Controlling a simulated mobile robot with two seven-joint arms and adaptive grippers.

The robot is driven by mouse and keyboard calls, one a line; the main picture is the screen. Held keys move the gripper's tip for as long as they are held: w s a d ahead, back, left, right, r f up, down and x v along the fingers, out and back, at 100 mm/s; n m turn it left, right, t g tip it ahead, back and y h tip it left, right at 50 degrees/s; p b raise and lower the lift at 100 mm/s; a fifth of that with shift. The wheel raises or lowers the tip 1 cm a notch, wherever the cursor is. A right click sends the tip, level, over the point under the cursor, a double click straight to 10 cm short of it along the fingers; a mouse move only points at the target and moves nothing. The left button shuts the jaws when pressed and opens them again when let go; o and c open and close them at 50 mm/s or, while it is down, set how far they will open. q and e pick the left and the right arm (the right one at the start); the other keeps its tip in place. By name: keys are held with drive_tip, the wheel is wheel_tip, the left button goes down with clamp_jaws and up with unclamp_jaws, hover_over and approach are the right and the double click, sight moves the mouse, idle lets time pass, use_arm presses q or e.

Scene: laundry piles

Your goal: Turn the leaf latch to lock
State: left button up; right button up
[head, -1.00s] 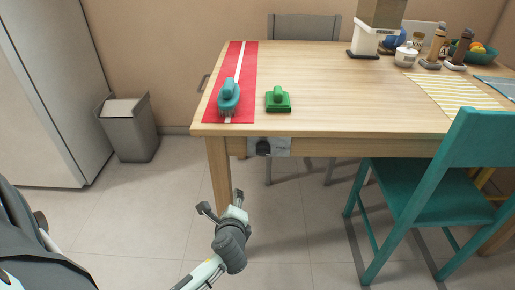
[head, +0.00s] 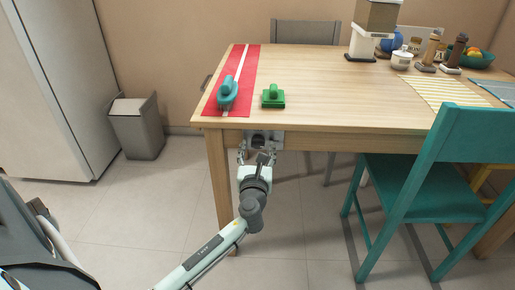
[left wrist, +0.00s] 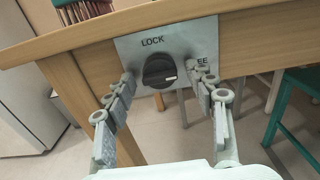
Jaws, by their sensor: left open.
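The leaf latch is a round black knob with a raised grip bar (left wrist: 160,71) on a grey metal plate (left wrist: 198,35) fixed to the table's front edge. The plate reads LOCK above the knob, and a partly hidden word ending in "EE" is at its right. A white mark on the bar points right, toward that word. In the head view the plate (head: 277,134) is partly behind my left gripper (head: 260,153). In the left wrist view my left gripper (left wrist: 164,88) is open, with its fingers to the left and right of the knob. My right gripper is not in view.
A teal chair (head: 430,165) stands to the right. A grey bin (head: 137,128) is at the left.

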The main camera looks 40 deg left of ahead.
use_arm(q)
drive_tip(key=c, duration=1.2)
drive_tip(key=shift+o, duration=0.2)
